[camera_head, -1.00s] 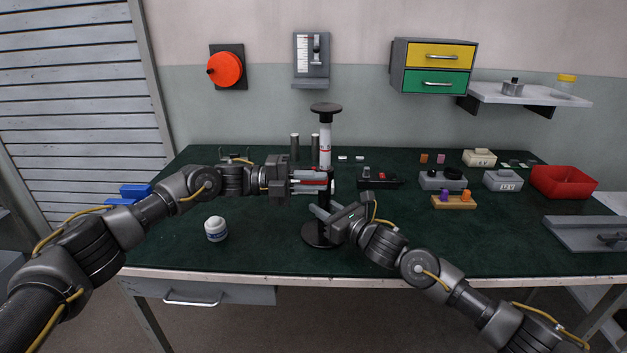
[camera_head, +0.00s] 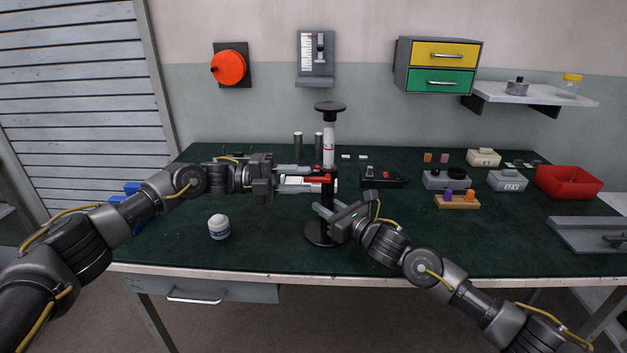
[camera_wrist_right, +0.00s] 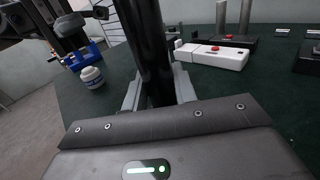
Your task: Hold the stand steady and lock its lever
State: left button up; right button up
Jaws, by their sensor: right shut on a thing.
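The stand has a round black base (camera_head: 319,233), a dark lower post and a pale upper tube (camera_head: 329,148) with a flat dark top. It is upright. A red lever (camera_head: 318,178) sticks out to the left from its collar. My left gripper (camera_head: 304,179) is open at the lever's left side, its fingers spread and partly overlapping the lever's outer end; contact is unclear. My right gripper (camera_head: 328,210) is shut on the lower post, just above the base. In the right wrist view the dark post (camera_wrist_right: 150,50) stands between its fingers.
A white jar (camera_head: 219,227) stands front left. A white box with a red button (camera_wrist_right: 212,55) lies behind the post in the right wrist view. Two grey cylinders, a black device (camera_head: 380,177), small boxes and a red bin (camera_head: 568,182) are farther back or right.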

pick_arm(q)
jog(key=a, duration=0.7)
jog(key=shift+a, duration=0.35)
jog(key=shift+f, duration=0.1)
pick_arm(e)
jog(key=o, duration=1.1)
